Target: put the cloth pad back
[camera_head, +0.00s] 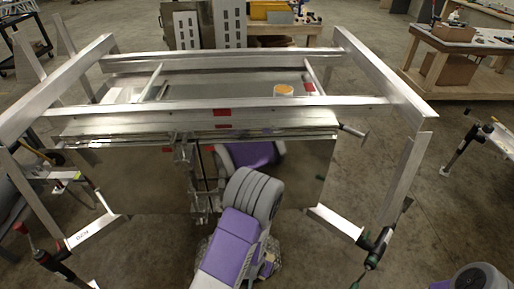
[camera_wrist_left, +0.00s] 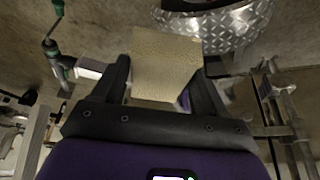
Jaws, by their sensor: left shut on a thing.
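The cloth pad (camera_wrist_left: 166,62) is a pale tan, roughly square piece in the left wrist view. My left gripper (camera_wrist_left: 162,75) is shut on it, with a dark finger on each side, and the pad sticks out beyond the fingers. In the head view my left arm reaches up from the bottom middle to the near side of the aluminium trailer frame (camera_head: 230,104). The gripper and pad are hidden there behind the arm. A part of my right arm shows at the bottom right corner; its gripper is out of view.
A shiny metal panel (camera_head: 120,180) hangs below the frame's near rail and mirrors my arm. Clamps stick out at the lower corners, one with a green handle (camera_head: 372,262). A diamond-plate curved part (camera_wrist_left: 215,25) lies beyond the pad. A workbench (camera_head: 460,45) stands back right.

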